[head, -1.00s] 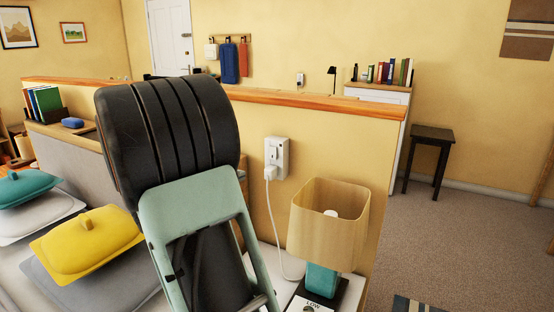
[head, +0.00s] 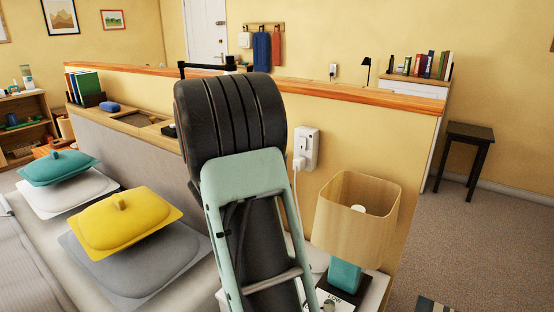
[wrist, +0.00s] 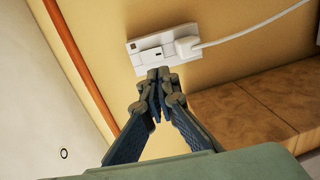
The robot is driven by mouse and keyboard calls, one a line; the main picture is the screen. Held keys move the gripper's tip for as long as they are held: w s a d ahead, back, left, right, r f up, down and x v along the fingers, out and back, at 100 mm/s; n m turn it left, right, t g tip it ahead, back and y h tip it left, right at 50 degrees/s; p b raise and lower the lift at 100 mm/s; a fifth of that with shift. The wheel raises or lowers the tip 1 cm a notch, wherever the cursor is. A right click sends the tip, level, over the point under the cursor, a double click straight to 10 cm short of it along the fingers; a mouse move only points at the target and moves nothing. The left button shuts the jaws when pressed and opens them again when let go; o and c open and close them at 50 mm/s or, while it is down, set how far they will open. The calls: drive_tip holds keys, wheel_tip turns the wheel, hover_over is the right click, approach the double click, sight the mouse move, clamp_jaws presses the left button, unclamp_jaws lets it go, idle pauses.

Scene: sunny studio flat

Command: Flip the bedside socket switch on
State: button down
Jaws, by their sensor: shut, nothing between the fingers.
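The white bedside socket (head: 309,141) is on the yellow half-wall, just right of my arm in the head view. A white plug (head: 299,164) sits in it with a cord hanging down. In the wrist view the socket plate (wrist: 147,52) appears tilted, with a small dark slot and the plug (wrist: 188,46) at its right. My gripper (wrist: 158,72) is shut and empty, its tips at the plate's lower edge in the picture. I cannot tell whether they touch it. The switch position is too small to tell. My arm hides the gripper in the head view.
A lamp (head: 357,215) with a tan shade and teal base stands below and right of the socket. The wall's orange wooden top (head: 390,99) runs above it. Carpeted floor (head: 480,230) is open at right.

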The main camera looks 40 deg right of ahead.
sight(301, 148)
drive_tip(key=x, duration=1)
drive_tip(key=shift+f, duration=0.15)
drive_tip(key=b, duration=0.3)
drive_tip(key=shift+w+d+f+h, duration=0.1)
drive_tip(key=shift+d+f+h, duration=0.1)
drive_tip(key=shift+f+h, duration=0.1)
drive_tip(key=shift+b, duration=0.75)
drive_tip(key=shift+d+r, duration=0.15)
drive_tip(key=shift+r, duration=0.15)
